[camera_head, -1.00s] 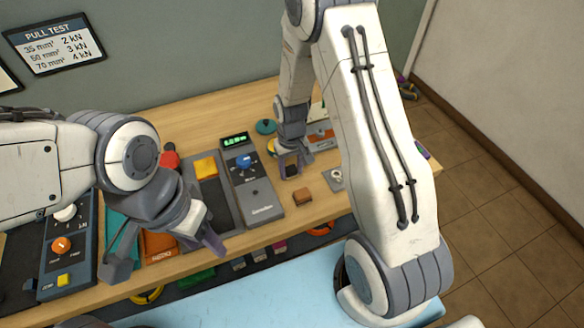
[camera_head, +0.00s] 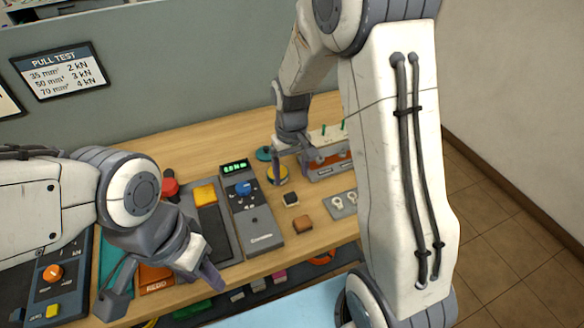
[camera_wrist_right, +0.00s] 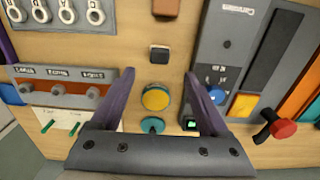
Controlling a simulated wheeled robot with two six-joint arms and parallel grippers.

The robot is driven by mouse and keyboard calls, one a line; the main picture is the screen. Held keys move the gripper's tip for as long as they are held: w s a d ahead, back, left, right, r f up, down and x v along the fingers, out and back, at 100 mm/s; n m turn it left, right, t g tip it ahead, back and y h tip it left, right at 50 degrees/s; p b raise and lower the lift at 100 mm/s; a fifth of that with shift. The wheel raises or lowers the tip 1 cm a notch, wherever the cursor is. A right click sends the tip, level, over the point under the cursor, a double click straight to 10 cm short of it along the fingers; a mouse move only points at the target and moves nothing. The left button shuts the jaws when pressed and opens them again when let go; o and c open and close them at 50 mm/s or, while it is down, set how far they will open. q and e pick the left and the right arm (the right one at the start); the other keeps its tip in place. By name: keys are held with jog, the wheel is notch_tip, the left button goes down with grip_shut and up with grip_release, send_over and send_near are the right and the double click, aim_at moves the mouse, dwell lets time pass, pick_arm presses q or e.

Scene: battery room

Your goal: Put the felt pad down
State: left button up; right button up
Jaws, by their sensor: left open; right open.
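A small dark block, which looks like the felt pad (camera_head: 290,198), lies on the wooden bench between the grey meter and the key plate. It also shows in the right wrist view (camera_wrist_right: 159,54), beyond the fingertips and apart from them. My right gripper (camera_head: 290,179) is open and empty, on the far side of the pad. In the right wrist view my right gripper (camera_wrist_right: 159,74) has a yellow round piece (camera_wrist_right: 156,97) below and between its spread fingers. My left gripper (camera_head: 160,294) is open and empty over the bench's front left.
A brown block (camera_head: 303,222) lies just in front of the pad. The grey meter (camera_head: 258,220) with a blue knob stands to the left. A key plate (camera_head: 344,204) and a rack with orange front (camera_head: 332,163) are to the right. A teal round piece (camera_wrist_right: 152,125) lies behind the yellow one.

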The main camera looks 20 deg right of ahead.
jog(key=s+a+r+n, duration=0.4)
jog(key=s+a+r, duration=0.4)
jog(key=s+a, duration=0.4)
jog(key=s+a+r+n+y, duration=0.1)
jog(key=s+n, duration=0.1)
jog(key=s, duration=0.9)
jog(key=shift+s+a+r+n, duration=0.25)
jog(key=shift+a+r+n, duration=0.1)
jog(key=shift+a+n, duration=0.05)
jog(key=shift+o, duration=0.2)
jog(key=shift+w, duration=0.1)
